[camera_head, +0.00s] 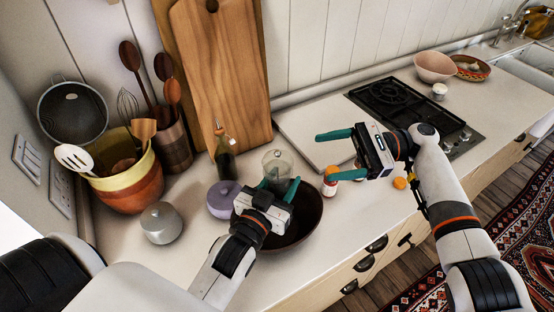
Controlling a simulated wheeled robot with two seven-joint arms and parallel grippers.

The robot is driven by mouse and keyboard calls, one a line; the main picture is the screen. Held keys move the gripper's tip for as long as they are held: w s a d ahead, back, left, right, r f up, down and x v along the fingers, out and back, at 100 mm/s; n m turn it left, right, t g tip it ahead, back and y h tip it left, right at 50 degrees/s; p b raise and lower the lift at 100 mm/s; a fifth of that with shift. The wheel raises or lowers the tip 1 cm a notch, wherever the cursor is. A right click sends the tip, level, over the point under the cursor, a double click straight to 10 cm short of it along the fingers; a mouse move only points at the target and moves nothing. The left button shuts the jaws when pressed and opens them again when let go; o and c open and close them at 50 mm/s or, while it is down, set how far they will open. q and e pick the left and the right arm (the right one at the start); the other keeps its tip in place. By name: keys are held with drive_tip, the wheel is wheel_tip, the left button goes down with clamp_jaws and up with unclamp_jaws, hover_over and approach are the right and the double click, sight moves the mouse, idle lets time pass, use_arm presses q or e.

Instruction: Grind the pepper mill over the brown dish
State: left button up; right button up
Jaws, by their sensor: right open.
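The brown dish (306,225) is a dark round bowl on the counter, partly hidden by my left gripper. My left gripper (278,186) is over its far-left part, with its teal fingers apart and nothing clearly between them. My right gripper (333,155) is open to the right of the dish, its fingers pointing left. A small red-and-white container (329,186) stands by its lower finger, partly hidden. I cannot tell whether it is the pepper mill; no mill shows clearly.
A clear glass jar (277,164), a lilac pot (221,202), a dark bottle (224,158) and a grey lidded pot (161,223) stand close by. An orange item (400,183) lies near the front edge. A white board (312,138) and hob (395,103) are behind.

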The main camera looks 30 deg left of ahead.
sight(277, 162)
drive_tip(key=x, duration=1.2)
drive_tip(key=shift+r, duration=0.3)
drive_tip(key=c, duration=1)
